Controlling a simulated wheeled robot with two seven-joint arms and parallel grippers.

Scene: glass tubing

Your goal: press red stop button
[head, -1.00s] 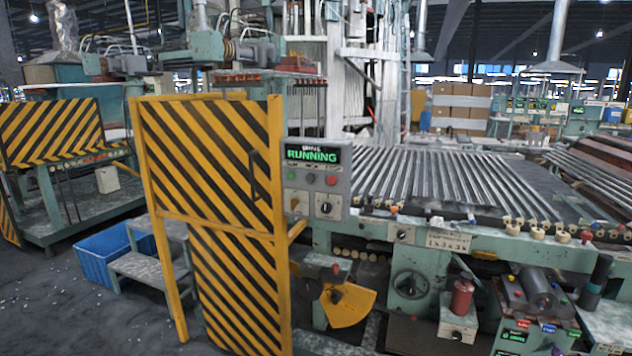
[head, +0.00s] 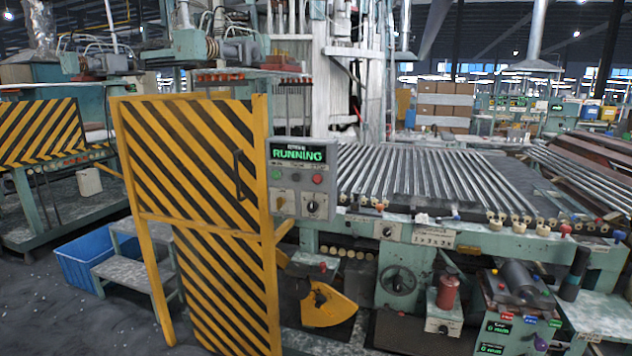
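A grey control box (head: 299,181) stands beside the right edge of the striped gate. Its display (head: 298,154) reads RUNNING in green letters. A red button (head: 318,180) sits on the right of the box face, below the display. A green button and a grey one are to its left, with a yellow switch and a dark knob (head: 312,207) below. Neither of my grippers is in view.
A yellow and black striped gate (head: 200,165) stands left of the box. A machine bed with glass tubes (head: 425,175) extends right. A blue crate (head: 85,262) and a grey step (head: 135,265) stand at left. Bare floor (head: 40,305) shows at lower left.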

